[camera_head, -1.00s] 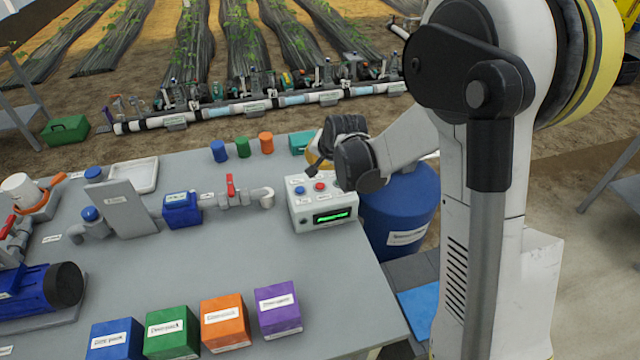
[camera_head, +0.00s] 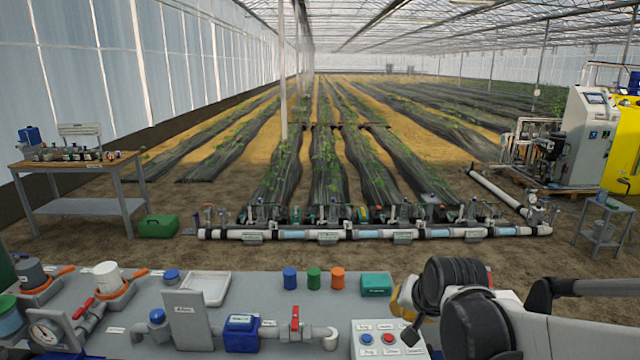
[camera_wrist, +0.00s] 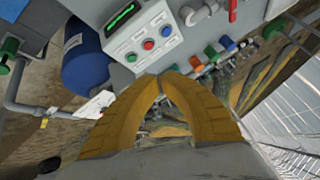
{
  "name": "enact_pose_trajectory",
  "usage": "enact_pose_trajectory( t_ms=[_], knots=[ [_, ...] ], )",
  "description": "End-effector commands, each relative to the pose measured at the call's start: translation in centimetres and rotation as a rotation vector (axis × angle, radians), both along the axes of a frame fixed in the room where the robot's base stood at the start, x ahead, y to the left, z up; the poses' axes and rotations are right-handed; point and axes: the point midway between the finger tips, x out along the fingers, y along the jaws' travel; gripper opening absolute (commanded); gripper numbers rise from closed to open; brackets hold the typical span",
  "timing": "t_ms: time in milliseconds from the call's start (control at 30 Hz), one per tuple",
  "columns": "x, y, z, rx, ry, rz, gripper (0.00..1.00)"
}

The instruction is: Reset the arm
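My arm reaches in from the right edge at the lower right of the head view. My gripper (camera_head: 405,312) is partly hidden there behind my dark wrist joints, beside the control box (camera_head: 388,340) at the right end of the grey bench. In the wrist view my gripper's two yellow fingers (camera_wrist: 161,76) meet at their tips, with nothing seen between them. The control box (camera_wrist: 140,35), with a green display, a red button and a blue button, lies beyond the fingertips. The gripper looks apart from it.
The grey bench (camera_head: 270,305) holds a white tray (camera_head: 207,286), a blue valve body (camera_head: 241,333), small coloured cylinders and a teal box (camera_head: 376,284). A blue barrel (camera_wrist: 84,58) stands beside the bench. A white pipe manifold (camera_head: 375,234) lies on the soil beyond.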

Motion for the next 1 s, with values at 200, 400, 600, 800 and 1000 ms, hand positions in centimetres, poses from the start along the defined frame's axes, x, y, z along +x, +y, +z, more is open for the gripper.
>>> enact_pose_trajectory(
  t_ms=[200,400,600,800,1000],
  knots=[
    [-9.2,-0.1,3.2,-0.122,0.001,0.136,0.00],
    [-16.2,-0.3,3.3,-0.223,0.004,0.251,0.00],
    [-19.7,-0.4,2.6,-0.279,0.006,0.314,0.00],
    [-20.2,-0.5,2.4,-0.290,0.006,0.325,0.00],
    [-20.2,-0.5,2.4,-0.288,0.006,0.324,0.00]
  ],
)
